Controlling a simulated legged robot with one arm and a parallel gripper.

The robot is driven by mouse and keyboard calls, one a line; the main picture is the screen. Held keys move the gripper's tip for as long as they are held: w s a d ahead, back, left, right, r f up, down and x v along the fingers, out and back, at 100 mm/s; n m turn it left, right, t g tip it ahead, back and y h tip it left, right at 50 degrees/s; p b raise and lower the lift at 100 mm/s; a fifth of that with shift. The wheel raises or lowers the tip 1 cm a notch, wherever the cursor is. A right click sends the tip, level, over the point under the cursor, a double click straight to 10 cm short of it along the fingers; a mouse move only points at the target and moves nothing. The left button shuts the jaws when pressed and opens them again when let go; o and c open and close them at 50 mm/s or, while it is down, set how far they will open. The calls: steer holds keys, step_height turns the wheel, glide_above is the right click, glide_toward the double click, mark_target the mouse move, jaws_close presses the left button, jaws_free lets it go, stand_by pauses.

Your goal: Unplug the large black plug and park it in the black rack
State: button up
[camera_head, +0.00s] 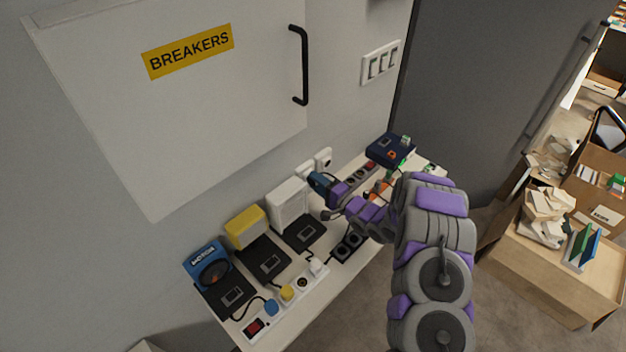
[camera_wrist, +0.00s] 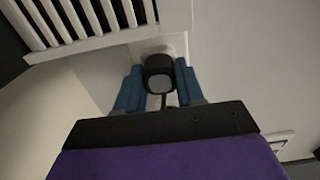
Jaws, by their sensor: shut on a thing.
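The large black plug (camera_wrist: 160,73) sits between the two blue fingers of my gripper (camera_wrist: 159,68) in the wrist view. My gripper is shut on it. A white wall socket (camera_wrist: 150,48) shows just behind the plug; I cannot tell whether the plug is still seated in it. In the head view my gripper (camera_head: 316,181) is at the wall, in front of the white sockets (camera_head: 324,158), and hides the plug. The black rack (camera_head: 347,246), with square openings, lies on the bench below and right of my gripper, partly behind my arm.
A white slatted box (camera_head: 288,206) stands close left of my gripper. A yellow box (camera_head: 245,227) and a blue MOTOR unit (camera_head: 207,264) stand further left. A power strip (camera_head: 305,277) with small plugs lies at the bench front. The BREAKERS cabinet (camera_head: 180,100) overhangs the bench.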

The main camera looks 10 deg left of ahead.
jaws_close()
steer(key=shift+d, duration=0.1)
steer(key=shift+p+v, duration=0.95)
steer(key=shift+v, duration=2)
